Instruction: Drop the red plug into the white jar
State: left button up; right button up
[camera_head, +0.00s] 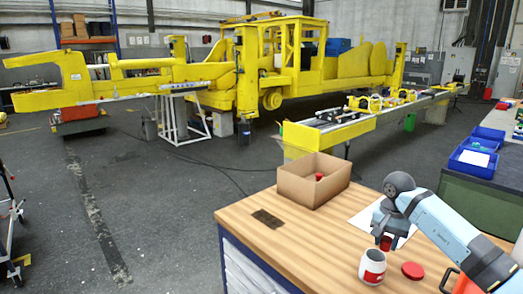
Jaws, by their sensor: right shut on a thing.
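My right gripper (386,238) reaches in from the right and points down over the wooden table. It is shut on the red plug (386,243), which shows just below the fingers. The white jar (371,272) with a red label stands on the table near the front edge, just below and left of the gripper in the picture. The plug appears above and behind the jar's mouth, apart from it. My left gripper is not in view.
A red lid (412,270) lies right of the jar. An open cardboard box (313,179) with a small red thing inside stands at the table's back. White paper (366,216) lies under the gripper. A dark plate (267,218) lies at left. The table (310,240) is clear between.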

aim_at(386, 239)
jog(key=shift+s+a+f, duration=0.1)
jog(key=shift+f, duration=0.35)
jog(key=o, duration=1)
notch_tip(386, 239, up, 14)
jog(key=b, duration=0.2)
jog(key=shift+f+b, duration=0.1)
jog(key=shift+b, duration=0.2)
